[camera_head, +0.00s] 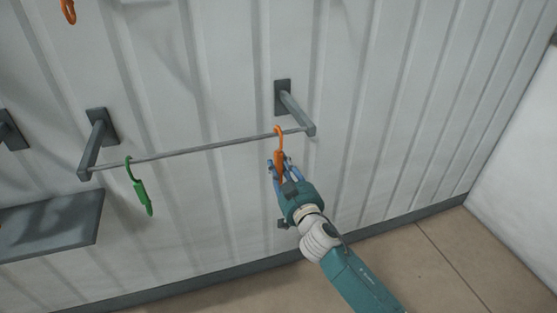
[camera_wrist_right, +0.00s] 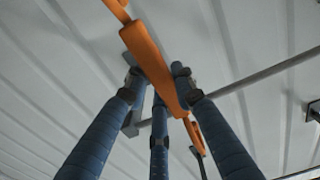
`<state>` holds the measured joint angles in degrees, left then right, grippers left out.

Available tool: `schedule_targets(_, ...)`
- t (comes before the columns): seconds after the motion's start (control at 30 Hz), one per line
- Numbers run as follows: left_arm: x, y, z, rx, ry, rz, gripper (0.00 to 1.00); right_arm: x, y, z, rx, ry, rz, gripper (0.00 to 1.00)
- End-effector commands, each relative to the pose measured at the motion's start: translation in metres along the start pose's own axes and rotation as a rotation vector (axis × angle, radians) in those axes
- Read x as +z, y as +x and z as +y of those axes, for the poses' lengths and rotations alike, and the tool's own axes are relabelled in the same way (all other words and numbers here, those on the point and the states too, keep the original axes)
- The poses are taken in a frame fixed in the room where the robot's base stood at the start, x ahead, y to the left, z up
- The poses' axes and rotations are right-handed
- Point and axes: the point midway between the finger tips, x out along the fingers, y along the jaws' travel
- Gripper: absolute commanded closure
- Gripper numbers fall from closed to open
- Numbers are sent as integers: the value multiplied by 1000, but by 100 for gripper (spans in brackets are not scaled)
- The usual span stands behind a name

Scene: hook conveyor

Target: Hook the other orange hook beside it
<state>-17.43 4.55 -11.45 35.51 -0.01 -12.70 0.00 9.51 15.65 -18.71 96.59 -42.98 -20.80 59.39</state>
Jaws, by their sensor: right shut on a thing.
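An orange hook (camera_head: 279,152) is upright in my right gripper (camera_head: 281,168), near the right end of the grey rail (camera_head: 205,147). Its curved top is at the rail in the head view; I cannot tell whether it rests on it. In the right wrist view the orange hook (camera_wrist_right: 152,65) runs between the blue fingers of my right gripper (camera_wrist_right: 158,88), which are shut on it. A green hook (camera_head: 139,187) hangs from the rail near its left end. Another orange hook (camera_head: 68,10) shows at the top left edge, partly cut off. My left gripper is out of view.
Two dark wall brackets, left (camera_head: 101,128) and right (camera_head: 283,97), carry the rail in front of the ribbed white wall (camera_head: 400,110). A dark grey shelf (camera_head: 60,220) juts out at lower left. The rail is bare between the green and orange hooks.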

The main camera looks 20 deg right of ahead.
Motion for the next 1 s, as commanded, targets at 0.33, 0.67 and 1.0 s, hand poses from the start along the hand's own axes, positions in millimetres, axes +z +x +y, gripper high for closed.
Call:
schedule_targets(0.33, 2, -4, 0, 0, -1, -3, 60, -1, -25, -1, -1, 1, 1, 100)
schedule_targets(0.67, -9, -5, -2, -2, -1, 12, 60, -1, -47, 0, 0, 1, 1, 100)
schedule_targets(1.0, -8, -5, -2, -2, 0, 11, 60, -2, -56, 0, 0, 1, 2, 100)
